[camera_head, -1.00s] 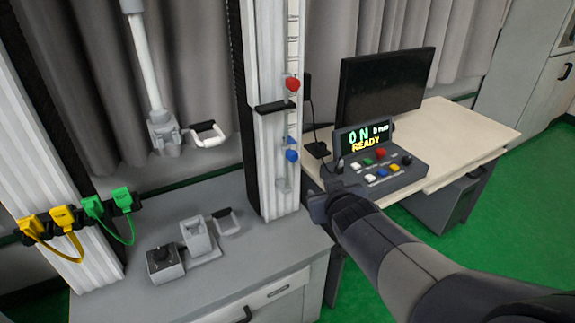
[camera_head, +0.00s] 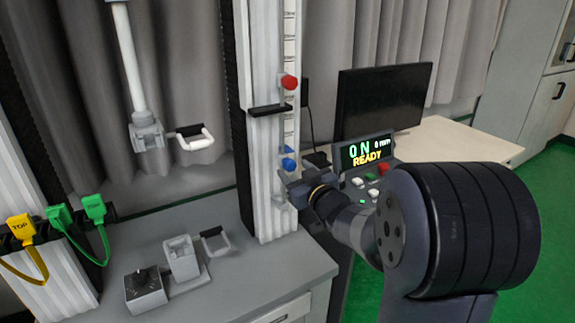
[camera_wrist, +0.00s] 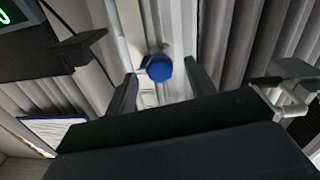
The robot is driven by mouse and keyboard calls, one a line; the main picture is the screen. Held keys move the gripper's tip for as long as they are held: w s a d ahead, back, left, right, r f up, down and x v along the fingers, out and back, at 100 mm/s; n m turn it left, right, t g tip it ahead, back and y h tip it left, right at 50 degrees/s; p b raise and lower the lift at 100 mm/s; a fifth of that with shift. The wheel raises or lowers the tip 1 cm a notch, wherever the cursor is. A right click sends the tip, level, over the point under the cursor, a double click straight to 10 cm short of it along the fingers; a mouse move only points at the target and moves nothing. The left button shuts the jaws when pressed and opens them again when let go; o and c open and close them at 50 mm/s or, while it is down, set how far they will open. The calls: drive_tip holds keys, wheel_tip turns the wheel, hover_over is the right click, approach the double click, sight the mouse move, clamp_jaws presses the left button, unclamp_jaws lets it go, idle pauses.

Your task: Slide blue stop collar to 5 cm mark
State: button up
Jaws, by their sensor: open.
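The blue stop collar (camera_head: 288,164) sits low on the scale rail of the white column (camera_head: 265,190), with the red collar (camera_head: 289,82) higher on the same rail. My gripper (camera_head: 290,184) is beside the column, just below the blue collar in the head view. In the wrist view the blue collar's knob (camera_wrist: 157,67) appears between the two open fingers (camera_wrist: 160,88), near their tips. The fingers do not visibly press on it. The scale marks are too small to read, so the collar's exact mark cannot be told.
A control box (camera_head: 368,155) with a lit display and buttons stands right of the column, close to my arm. A black monitor (camera_head: 381,100) is behind it. A black bracket (camera_head: 269,110) juts from the column above the blue collar. Grey fixtures (camera_head: 182,258) stand on the bench at left.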

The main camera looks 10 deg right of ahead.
sight(292, 168)
drive_tip(key=x, duration=0.5)
drive_tip(key=shift+s, duration=0.1)
clamp_jaws()
idle(0.4)
